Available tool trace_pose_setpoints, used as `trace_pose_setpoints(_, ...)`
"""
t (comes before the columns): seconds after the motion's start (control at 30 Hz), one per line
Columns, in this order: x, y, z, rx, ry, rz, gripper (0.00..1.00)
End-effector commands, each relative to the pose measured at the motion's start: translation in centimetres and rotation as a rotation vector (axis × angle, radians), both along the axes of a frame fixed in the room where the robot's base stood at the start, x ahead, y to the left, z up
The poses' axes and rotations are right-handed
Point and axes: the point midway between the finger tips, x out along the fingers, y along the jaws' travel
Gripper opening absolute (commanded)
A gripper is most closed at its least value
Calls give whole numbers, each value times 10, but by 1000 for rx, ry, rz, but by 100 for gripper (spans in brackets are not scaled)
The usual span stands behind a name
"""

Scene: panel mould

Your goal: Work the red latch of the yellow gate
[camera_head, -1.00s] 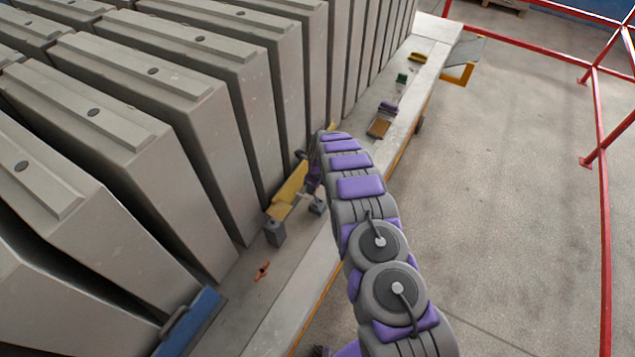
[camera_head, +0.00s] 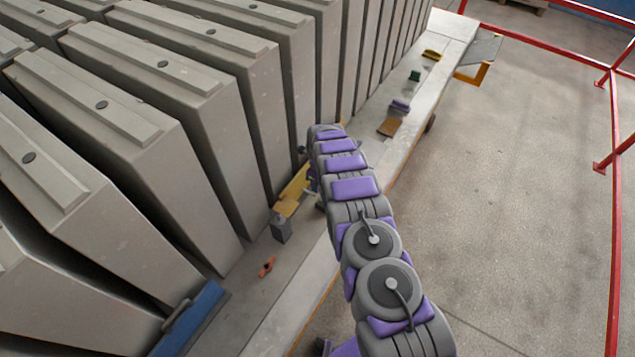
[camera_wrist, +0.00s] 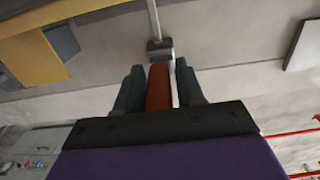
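The yellow gate (camera_head: 293,194) lies low along the ledge beside the concrete slabs, with a grey block (camera_head: 282,230) at its near end. In the wrist view a yellow part (camera_wrist: 32,58) shows at the upper left. My gripper (camera_wrist: 160,88) has two dark teal fingers, set apart. A red bar, seemingly the latch (camera_wrist: 158,87), stands between them, close to the left finger. A narrow pale gap shows on its right, so the fingers do not appear clamped on it. In the head view my arm hides the gripper and the latch.
Tall concrete slabs (camera_head: 175,165) stand close along the left. A small orange-red piece (camera_head: 267,267) and a blue part (camera_head: 190,318) lie nearer on the ledge (camera_head: 290,270). A brown block (camera_head: 390,126) sits farther along. Open floor (camera_head: 510,200) and red rails (camera_head: 615,180) are on the right.

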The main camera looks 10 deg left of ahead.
Motion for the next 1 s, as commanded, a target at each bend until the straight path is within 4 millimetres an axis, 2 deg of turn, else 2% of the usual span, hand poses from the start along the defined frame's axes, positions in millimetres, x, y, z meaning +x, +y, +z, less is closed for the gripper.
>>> trace_pose_setpoints(0.03, 0, 0, 0, 0, 0, 0, 43)
trace_pose_setpoints(0.13, -1, 0, 1, 0, 0, 1, 51)
trace_pose_setpoints(0.4, -1, 1, 2, 0, 0, 1, 51)
trace_pose_setpoints(0.53, -1, 1, 9, 0, -1, 1, 51)
trace_pose_setpoints(0.77, -1, 1, 39, 2, -3, 1, 51)
trace_pose_setpoints(1.0, -1, -1, 78, 1, -3, 2, 51)
